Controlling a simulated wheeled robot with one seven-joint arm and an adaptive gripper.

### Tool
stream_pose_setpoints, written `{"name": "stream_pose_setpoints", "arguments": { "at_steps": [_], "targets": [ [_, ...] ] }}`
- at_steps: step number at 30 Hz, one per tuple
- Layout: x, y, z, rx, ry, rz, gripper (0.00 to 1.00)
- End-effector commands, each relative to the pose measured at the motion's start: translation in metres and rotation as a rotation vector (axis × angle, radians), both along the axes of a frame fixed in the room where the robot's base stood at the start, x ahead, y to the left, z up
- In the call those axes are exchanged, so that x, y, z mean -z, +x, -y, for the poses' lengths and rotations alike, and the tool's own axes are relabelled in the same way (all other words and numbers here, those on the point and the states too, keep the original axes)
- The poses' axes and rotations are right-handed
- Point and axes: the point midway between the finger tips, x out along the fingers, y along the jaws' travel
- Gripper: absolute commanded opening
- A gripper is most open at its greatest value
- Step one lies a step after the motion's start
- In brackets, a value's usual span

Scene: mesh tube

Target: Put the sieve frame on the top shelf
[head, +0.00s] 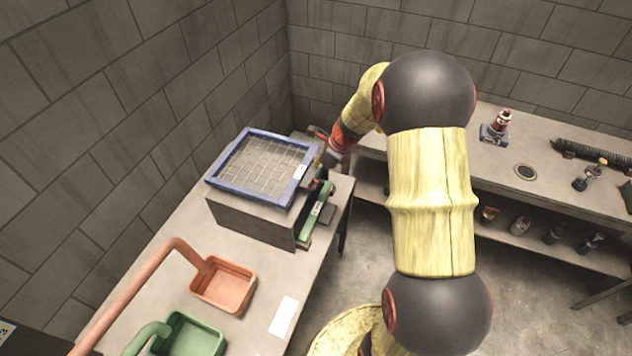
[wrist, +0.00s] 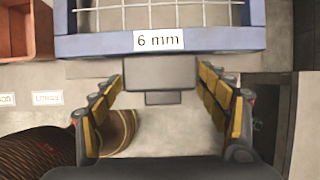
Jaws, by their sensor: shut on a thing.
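The sieve frame (head: 215,181) is a blue rectangular frame with a wire mesh, seen at the back of the left bench in the head view. In the wrist view its blue rim (wrist: 90,45) carries a "6 mm" label, with a grey tab (wrist: 165,75) sticking out towards me. No shelf is clearly identifiable as the top shelf.
A green bar (head: 315,212) is at the box's right side. An orange bin (head: 224,287) and a green bin (head: 188,335) stand nearer on the left bench. The right bench (head: 560,185) holds several small items, with bottles on a shelf below. Open floor lies between the benches.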

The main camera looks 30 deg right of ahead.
Motion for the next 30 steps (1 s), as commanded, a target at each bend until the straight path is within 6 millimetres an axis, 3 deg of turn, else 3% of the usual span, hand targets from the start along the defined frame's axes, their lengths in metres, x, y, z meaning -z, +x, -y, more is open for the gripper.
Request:
{"name": "stream_pose_setpoints", "arguments": {
  "at_steps": [6,14,15,24,30],
  "targets": [
    [0.031,0.004,0.002,0.002,0.001,0.000,0.29],
    [0.034,0.004,0.002,0.001,-0.001,0.002,0.30],
    [0.036,0.003,0.002,0.000,0.000,-0.001,0.77],
    [0.036,0.003,0.002,0.001,0.000,-0.001,0.94],
    [0.035,0.003,0.002,0.001,0.000,-0.001,0.94]
  ]
}}
